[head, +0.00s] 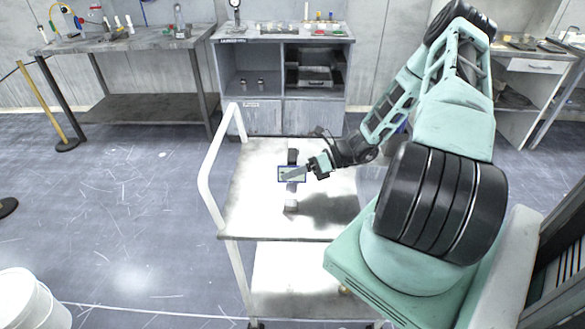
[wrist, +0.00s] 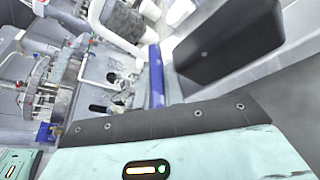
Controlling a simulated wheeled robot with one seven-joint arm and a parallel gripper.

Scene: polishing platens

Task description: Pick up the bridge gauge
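The likely bridge gauge lies on the white cart top (head: 250,185) in the head view. It shows as a dark piece (head: 293,156) at the back and a grey block (head: 291,206) at the front, roughly in line. A small blue-edged rectangle (head: 282,172) sits between them, and I cannot tell if it is part of the gauge. My gripper (head: 306,171) reaches in from the right and overlaps this rectangle. In the wrist view a dark block (wrist: 230,42), perhaps a finger, stands beside a blue strip (wrist: 156,78). Contact and finger opening cannot be made out.
The cart has a white rail handle (head: 207,180) on its left. A grey cabinet (head: 255,115) and a workbench (head: 130,40) stand behind it. A yellow post (head: 42,105) is at far left and a white bucket (head: 30,300) at front left. Floor left of the cart is open.

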